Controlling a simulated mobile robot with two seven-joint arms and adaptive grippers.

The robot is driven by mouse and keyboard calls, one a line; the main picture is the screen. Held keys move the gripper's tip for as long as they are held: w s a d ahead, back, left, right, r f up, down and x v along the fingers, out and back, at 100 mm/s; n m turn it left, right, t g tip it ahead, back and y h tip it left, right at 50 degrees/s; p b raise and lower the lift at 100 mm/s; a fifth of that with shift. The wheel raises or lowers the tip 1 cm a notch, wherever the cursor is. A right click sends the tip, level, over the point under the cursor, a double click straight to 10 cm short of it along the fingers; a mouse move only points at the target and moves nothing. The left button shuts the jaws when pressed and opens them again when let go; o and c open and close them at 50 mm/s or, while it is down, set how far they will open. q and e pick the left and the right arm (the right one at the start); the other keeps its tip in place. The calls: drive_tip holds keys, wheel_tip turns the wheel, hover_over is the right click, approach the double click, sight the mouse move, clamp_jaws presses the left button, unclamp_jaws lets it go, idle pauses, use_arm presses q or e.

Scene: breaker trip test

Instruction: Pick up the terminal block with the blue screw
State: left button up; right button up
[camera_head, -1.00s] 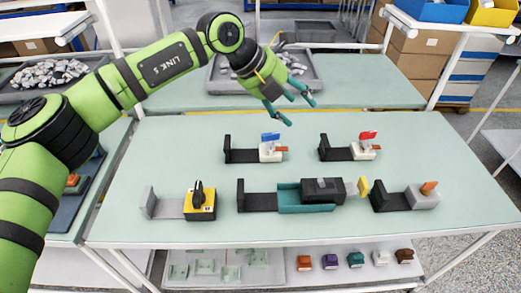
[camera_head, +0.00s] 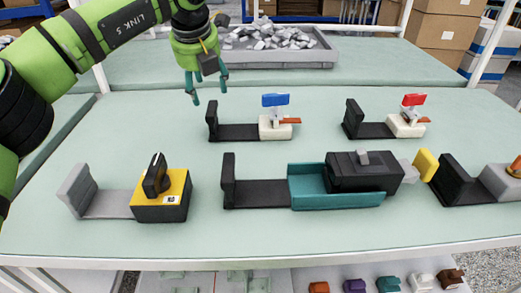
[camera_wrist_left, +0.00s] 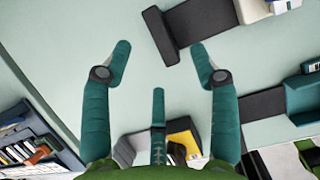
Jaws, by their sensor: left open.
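A white block with a blue top (camera_head: 276,117) sits at the right end of a low black bracket, toward the back of the pale green table; an orange tab sticks out on its right. No separate blue screw can be made out. A similar white block with a red top (camera_head: 409,117) stands to its right. My left gripper (camera_head: 208,92) hangs fingers down, open and empty, to the left of the blue-topped block and apart from it. In the left wrist view its spread fingers (camera_wrist_left: 160,60) have nothing between them. My right gripper is not in view.
A yellow-and-black switch unit (camera_head: 165,195) stands front left. A teal tray (camera_head: 335,200) holding a black device is at front centre, with a grey block at right. A grey bin of metal parts (camera_head: 280,48) is behind. Several small coloured blocks lie on the lower shelf.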

sight(209, 109)
use_arm(q)
wheel_tip(209, 109, down, 2)
drive_tip(key=shift+f+b, duration=0.1)
drive_tip(key=shift+b, duration=0.3)
drive_tip(key=x, duration=0.7)
drive_tip(key=shift+a+p, duration=0.2)
drive_tip(key=shift+p, duration=0.15)
clamp_jaws()
